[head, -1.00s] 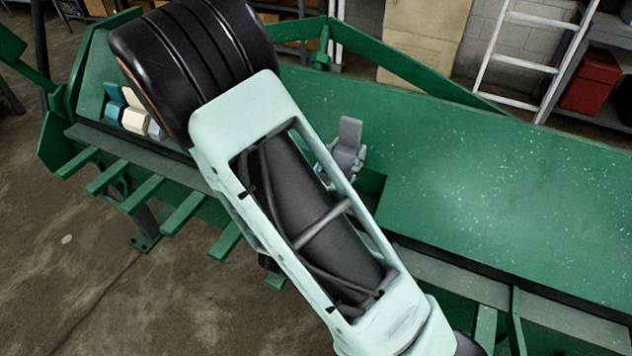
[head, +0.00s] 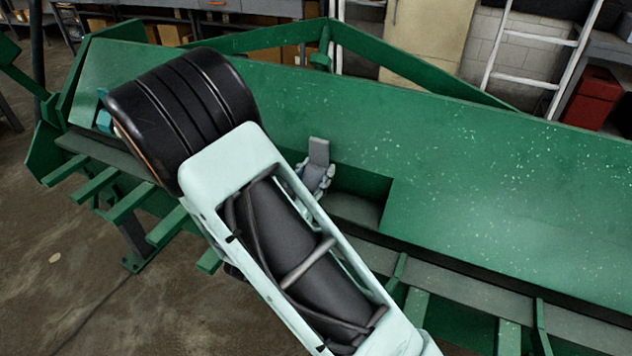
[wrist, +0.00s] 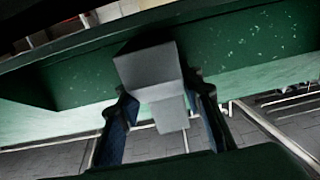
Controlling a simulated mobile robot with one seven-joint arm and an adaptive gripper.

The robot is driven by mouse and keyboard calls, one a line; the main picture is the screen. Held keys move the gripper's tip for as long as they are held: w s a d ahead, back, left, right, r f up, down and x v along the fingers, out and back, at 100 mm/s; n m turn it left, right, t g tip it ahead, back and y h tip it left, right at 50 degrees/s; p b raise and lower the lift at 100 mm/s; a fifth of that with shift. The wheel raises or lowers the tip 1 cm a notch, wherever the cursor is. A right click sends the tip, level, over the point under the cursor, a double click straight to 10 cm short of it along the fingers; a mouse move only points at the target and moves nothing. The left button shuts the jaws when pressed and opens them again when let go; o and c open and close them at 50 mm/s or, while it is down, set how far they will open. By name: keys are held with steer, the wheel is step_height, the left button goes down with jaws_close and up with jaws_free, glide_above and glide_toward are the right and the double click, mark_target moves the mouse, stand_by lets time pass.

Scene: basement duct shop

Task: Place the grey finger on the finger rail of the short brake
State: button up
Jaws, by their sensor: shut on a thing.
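My gripper (head: 314,184) is shut on the grey finger (head: 318,152), which stands up out of the jaws near the notch in the green brake's front face. In the wrist view the grey finger (wrist: 150,72) sits between the two dark blue fingertips (wrist: 157,112), with green brake metal behind it. The short brake (head: 480,170) fills the head view. Its finger rail (head: 352,208) shows as a grey strip at the foot of the notch, right of the held finger. My arm covers much of the rail to the left. I cannot see the finger touching the rail.
A teal finger (head: 104,120) shows at the brake's left end, partly behind my arm. Several green bars (head: 130,202) stick out along the front. A red box (head: 592,98) and a white ladder (head: 530,58) stand behind.

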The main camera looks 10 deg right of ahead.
steer(key=shift+f, duration=0.55)
steer(key=shift+f, duration=0.1)
steer(key=shift+f+b, duration=0.2)
steer(key=shift+b, duration=0.15)
steer(key=o, duration=1.3)
steer(key=shift+r, duration=0.1)
steer(key=shift+r, duration=0.15)
steer(key=shift+s+a+p, duration=0.15)
steer(key=shift+s+p, duration=0.05)
steer(key=shift+p, duration=0.1)
steer(key=v, duration=1.1)
steer(key=shift+s+a, duration=0.1)
steer(key=shift+s, duration=0.15)
